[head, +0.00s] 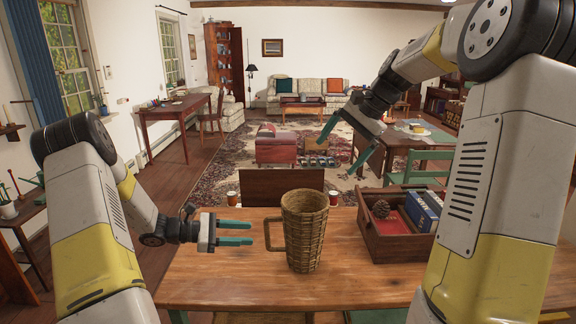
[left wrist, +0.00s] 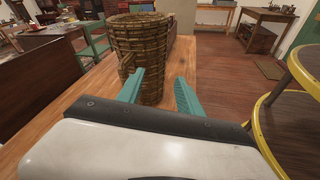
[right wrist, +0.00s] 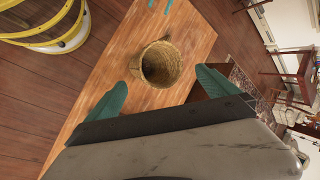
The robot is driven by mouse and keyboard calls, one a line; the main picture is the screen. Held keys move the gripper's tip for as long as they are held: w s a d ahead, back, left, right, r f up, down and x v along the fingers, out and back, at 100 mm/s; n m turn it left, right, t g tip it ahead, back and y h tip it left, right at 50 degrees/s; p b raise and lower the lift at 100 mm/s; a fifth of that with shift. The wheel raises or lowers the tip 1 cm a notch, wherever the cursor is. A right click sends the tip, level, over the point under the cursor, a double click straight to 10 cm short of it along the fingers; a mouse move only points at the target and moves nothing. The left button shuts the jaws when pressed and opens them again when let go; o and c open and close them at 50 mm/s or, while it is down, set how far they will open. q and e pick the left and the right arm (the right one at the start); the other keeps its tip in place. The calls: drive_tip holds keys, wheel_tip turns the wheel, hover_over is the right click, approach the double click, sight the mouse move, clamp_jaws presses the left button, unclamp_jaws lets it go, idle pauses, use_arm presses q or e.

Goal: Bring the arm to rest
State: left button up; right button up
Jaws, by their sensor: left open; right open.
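My left gripper (head: 236,233) is open and empty above the left part of the wooden table, just left of the wicker mug's handle. In the left wrist view, its fingers (left wrist: 160,95) point toward the mug, with no visible grip on it. My right gripper (head: 366,152) is open and empty, raised high above the table's back right side. In the right wrist view, its fingers (right wrist: 160,88) spread wide with the mug below and between them. The wicker mug (head: 306,232) stands upright on the table, handle to the left; it also shows in the left wrist view (left wrist: 142,50).
A chair back (head: 281,187) stands behind the table (head: 230,285). The table's front middle is clear.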

use_arm(q)
drive_tip(key=s+d+r+m+g+y, duration=0.35)
drive_tip(key=s+r+m+y, duration=0.35)
drive_tip(key=s+r+m, duration=0.6)
drive_tip(key=s+a+r+m+t+y, duration=0.5)
drive_tip(key=s+r, duration=0.5)
drive_tip(key=s, duration=0.2)
drive_tip(key=shift+s+r+t+y, duration=0.3)
drive_tip(key=shift+t+y, duration=0.15)
drive_tip(key=shift+y, duration=0.05)
use_arm(e)
drive_tip(key=s+f+n+t+h, duration=0.1)
drive_tip(key=s+n, duration=0.8)
drive_tip(key=s, duration=1.8)
drive_tip(key=t+h, duration=0.2)
drive_tip(key=shift+s+f+t+h, duration=0.3)
drive_tip(key=shift+s+f+t, duration=0.1)
